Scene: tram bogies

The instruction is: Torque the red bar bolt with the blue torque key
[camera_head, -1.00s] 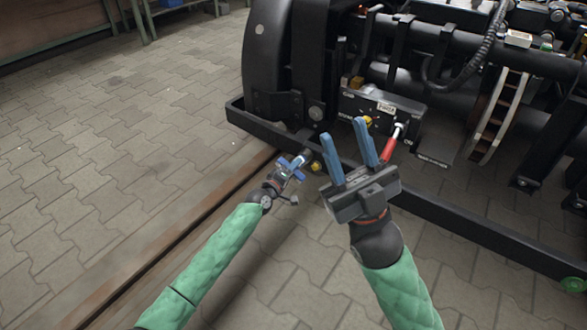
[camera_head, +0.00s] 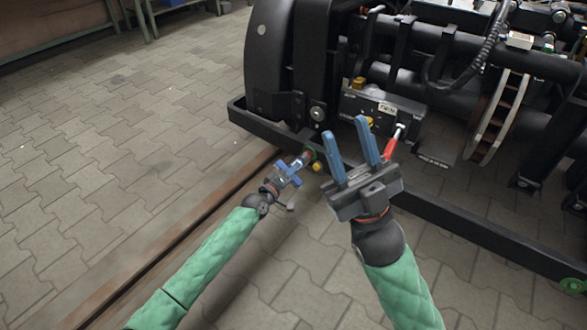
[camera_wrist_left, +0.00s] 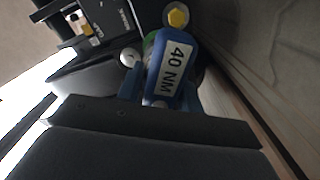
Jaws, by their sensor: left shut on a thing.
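My left gripper (camera_head: 289,170) is shut on the blue torque key (camera_wrist_left: 172,72), which bears the label "40 NM" in the left wrist view. The key's far end is at the low black bar (camera_head: 262,119) of the bogie, beside a small green and red spot. A red bolt cannot be made out clearly there; the key and fingers cover that place, and I cannot tell if the key is seated. My right gripper (camera_head: 345,129) is open and empty, in front of the bogie.
A yellow bolt head (camera_wrist_left: 177,17) is just beyond the key. A red-handled part with a silver shaft (camera_head: 391,146) is behind my right gripper, by a black labelled box (camera_head: 382,106). A brown rail strip (camera_head: 213,211) runs along the paved floor, which is clear at left.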

